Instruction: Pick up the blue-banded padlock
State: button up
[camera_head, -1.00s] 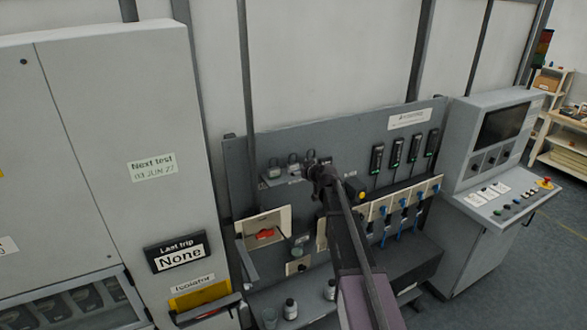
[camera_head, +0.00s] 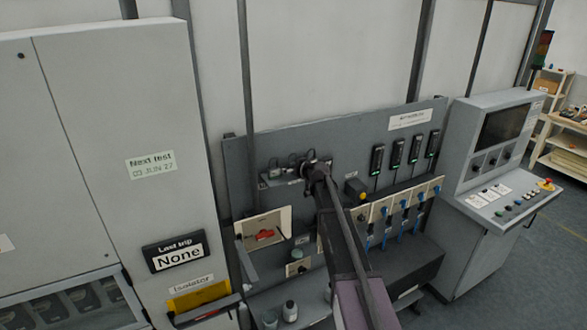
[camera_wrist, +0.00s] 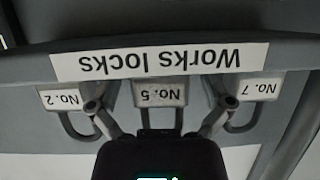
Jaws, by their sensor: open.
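Padlocks stand in a row on a small grey shelf (camera_head: 266,184) on the panel in the head view. The left padlock (camera_head: 275,170) shows there, and my gripper (camera_head: 313,168) covers the right end of the row. The wrist view looks at the shelf upside down, with the "Works locks" label (camera_wrist: 158,61) and tags No. 2 (camera_wrist: 62,99), No. 5 (camera_wrist: 160,93) and No. 7 (camera_wrist: 259,89). Grey shackles show at the tags. My gripper (camera_wrist: 160,104) is open, its fingers on either side of the No. 5 shackle. I cannot make out a blue band on any padlock.
A beige box with a red switch (camera_head: 265,235) is below the shelf. A yellow-and-black part (camera_head: 355,189) and several black devices (camera_head: 397,152) are to the right. A grey cabinet (camera_head: 110,150) stands left, a control console (camera_head: 490,170) right.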

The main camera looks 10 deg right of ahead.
jog(key=c, duration=1.3)
jog(key=shift+o, duration=0.2)
jog(key=shift+r, duration=0.15)
notch_tip(320, 180, up, 2)
jog(key=p, duration=0.2)
jog(key=shift+r+p, duration=0.25)
jog(key=shift+p, duration=0.15)
jog(key=s+a+r+p, duration=0.2)
jog(key=s, duration=1.3)
jog(key=shift+s+a, duration=0.35)
jog(key=shift+s, duration=0.05)
jog(key=shift+r, duration=0.1)
